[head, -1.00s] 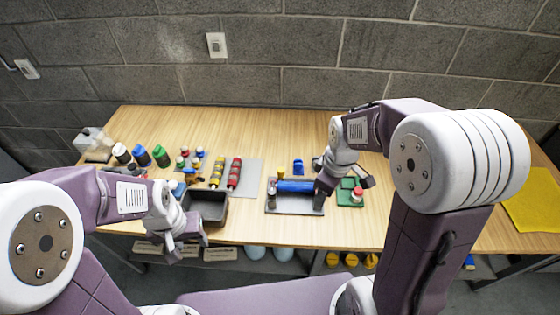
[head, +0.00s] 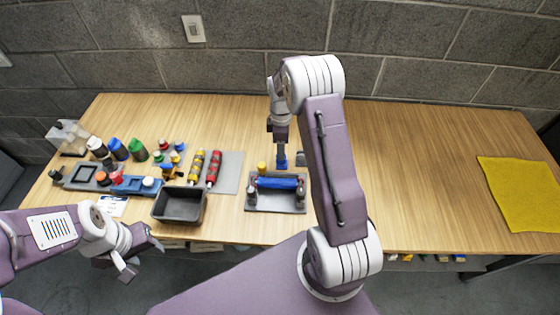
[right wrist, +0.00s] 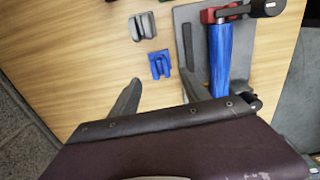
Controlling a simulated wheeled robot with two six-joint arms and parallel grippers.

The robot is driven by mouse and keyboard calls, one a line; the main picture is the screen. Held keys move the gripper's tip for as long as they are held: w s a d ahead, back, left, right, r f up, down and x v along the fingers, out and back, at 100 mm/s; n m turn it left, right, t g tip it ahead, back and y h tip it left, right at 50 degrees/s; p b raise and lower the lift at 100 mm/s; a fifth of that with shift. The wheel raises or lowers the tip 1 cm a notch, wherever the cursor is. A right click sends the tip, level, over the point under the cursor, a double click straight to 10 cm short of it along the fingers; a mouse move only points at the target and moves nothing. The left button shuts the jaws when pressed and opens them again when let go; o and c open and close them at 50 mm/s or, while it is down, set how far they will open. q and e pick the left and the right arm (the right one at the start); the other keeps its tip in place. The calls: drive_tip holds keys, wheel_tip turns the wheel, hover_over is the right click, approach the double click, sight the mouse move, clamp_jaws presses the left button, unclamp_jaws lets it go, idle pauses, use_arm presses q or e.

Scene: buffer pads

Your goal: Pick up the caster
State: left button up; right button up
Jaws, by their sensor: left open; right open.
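No plainly recognizable caster shows, and I cannot tell which small part it is. A small blue forked piece (head: 281,160) stands on the table behind the grey tray; it also shows in the right wrist view (right wrist: 160,65). A grey twin-lobed piece (right wrist: 143,27) lies beside it there. My right gripper (head: 279,136) is open above the blue piece; in the right wrist view its fingers (right wrist: 160,93) lie either side of that piece's line, apart from it. My left gripper (head: 141,257) is open and empty in front of the table's front edge.
A blue roller (head: 277,183) lies on the grey tray (head: 275,206); its red end shows in the wrist view. To the left are a black bin (head: 179,205), a grey mat with rollers, and several bottles. The right table is clear up to a yellow cloth (head: 518,190).

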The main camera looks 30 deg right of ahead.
drive_tip(key=shift+w+d+f, duration=0.15)
drive_tip(key=shift+f, duration=0.75)
drive_tip(key=f, duration=0.4)
drive_tip(key=shift+s+f+p, duration=0.15)
drive_tip(key=shift+s+p, duration=0.15)
drive_tip(key=shift+s, duration=0.05)
drive_tip(key=shift+w+f, duration=0.15)
drive_tip(key=shift+f, duration=0.25)
drive_tip(key=shift+r, duration=0.1)
clamp_jaws()
